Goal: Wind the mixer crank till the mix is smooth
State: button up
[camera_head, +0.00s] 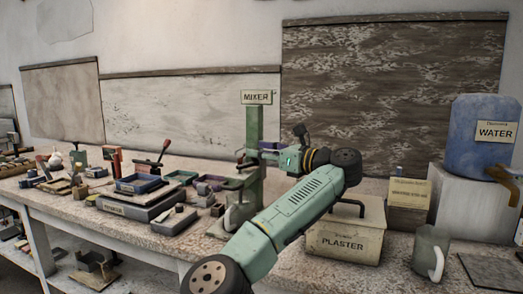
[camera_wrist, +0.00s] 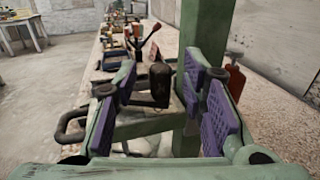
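The mixer has an upright green post (camera_head: 254,125) under a MIXER sign (camera_head: 257,97); the post also rises through the wrist view (camera_wrist: 207,50). A dark, rounded handle (camera_wrist: 160,85), seemingly the crank grip, shows in the wrist view. My gripper (camera_wrist: 160,76) is open, with purple finger pads on both sides of this handle. Gaps show beside the handle, and I cannot tell how deep it sits between the fingers. In the head view my gripper (camera_head: 250,160) is at the post, small and partly merged with it. The mix itself cannot be made out.
A PLASTER box (camera_head: 345,243), a grey mug (camera_head: 430,252) and a blue WATER container (camera_head: 480,130) stand to the right. Trays (camera_head: 138,184) and small tools crowd the bench on the left. A red tag-like object (camera_wrist: 235,80) is right of the post.

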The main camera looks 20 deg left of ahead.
jog(key=shift+c, duration=0.3)
grip_shut()
dwell(0.3)
